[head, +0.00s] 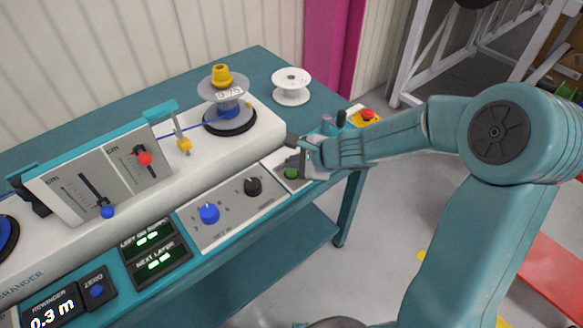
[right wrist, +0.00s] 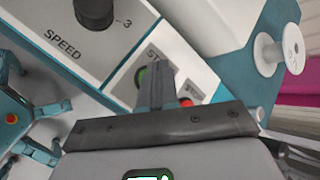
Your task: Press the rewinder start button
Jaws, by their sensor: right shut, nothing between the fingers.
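The rewinder's green start button (head: 292,174) is on a light panel at the right end of the white and teal rewinder (head: 262,125). In the right wrist view the green button (right wrist: 142,78) is partly hidden by my fingers, and a red stop button (right wrist: 185,102) is beside it. My right gripper (head: 296,153) is shut and empty, with its fingers over the button panel close to the green button. In the right wrist view the closed fingers (right wrist: 157,85) reach right beside the green button; I cannot tell whether they touch it. My left gripper is not in view.
A black speed knob (head: 253,186) and a blue knob (head: 209,213) are left of the buttons. A spool with a yellow cap (head: 221,76) stands on the rewinder. An empty white reel (head: 291,87) and a red emergency button (head: 367,114) are behind.

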